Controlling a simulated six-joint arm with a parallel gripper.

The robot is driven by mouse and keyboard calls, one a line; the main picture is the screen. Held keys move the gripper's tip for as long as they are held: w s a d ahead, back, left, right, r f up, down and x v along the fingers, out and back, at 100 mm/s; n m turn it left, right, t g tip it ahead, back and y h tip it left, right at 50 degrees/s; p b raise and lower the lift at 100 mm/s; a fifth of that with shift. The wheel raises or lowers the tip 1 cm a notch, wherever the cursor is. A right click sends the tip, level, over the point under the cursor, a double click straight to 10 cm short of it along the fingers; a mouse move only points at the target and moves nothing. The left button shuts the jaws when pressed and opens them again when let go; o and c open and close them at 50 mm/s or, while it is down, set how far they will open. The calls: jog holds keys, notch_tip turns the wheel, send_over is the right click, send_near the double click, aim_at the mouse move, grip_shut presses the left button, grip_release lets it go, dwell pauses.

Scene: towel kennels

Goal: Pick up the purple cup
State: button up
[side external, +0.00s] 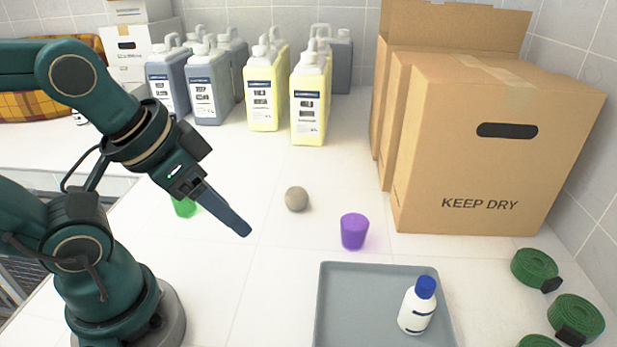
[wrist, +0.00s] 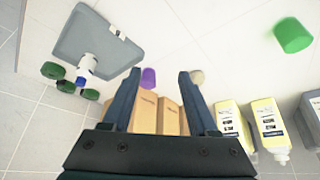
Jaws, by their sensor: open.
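The purple cup (side external: 354,231) stands on the white counter behind the grey tray and in front of the cardboard boxes. It also shows in the wrist view (wrist: 148,78), small and between my fingers in the picture, nearer the left one. My gripper (wrist: 157,73) is open and empty. In the side view my gripper (side external: 243,230) is to the left of the cup, above the counter and apart from it. In that view the fingers overlap, so the gap between them is hidden.
A grey tray (side external: 333,306) holds a white bottle with a blue cap (side external: 417,305). A round grey-beige object (side external: 296,198) lies left of the cup. A green cup (wrist: 292,36) stands near my arm. Cardboard boxes (side external: 480,150), jugs (side external: 310,100) and green rolled straps (side external: 535,267) stand around.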

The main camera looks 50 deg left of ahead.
jog(key=o, duration=0.6)
jog(key=shift+o, duration=0.2)
jog(key=w+a+r+m+t+y, duration=0.15)
jog(key=w+r+t, duration=0.35)
jog(key=w, duration=0.5)
jog(key=m+t+h, duration=0.3)
jog(key=m+h, duration=0.1)
jog(key=h, duration=0.2)
send_over(365, 225)
jog(key=s+a, duration=0.1)
jog(key=s, duration=0.1)
notch_tip(365, 225, down, 8)
jog(key=f, duration=0.3)
jog(key=s+f+g, duration=0.1)
jog(key=f, duration=0.2)
jog(key=f+n+g, duration=0.1)
jog(key=f, duration=0.2)
jog(key=shift+s+a+f, duration=0.15)
jog(key=shift+s, duration=0.2)
jog(key=shift+w+f, duration=0.1)
jog(key=shift+f, duration=0.1)
jog(key=shift+x, duration=2.4)
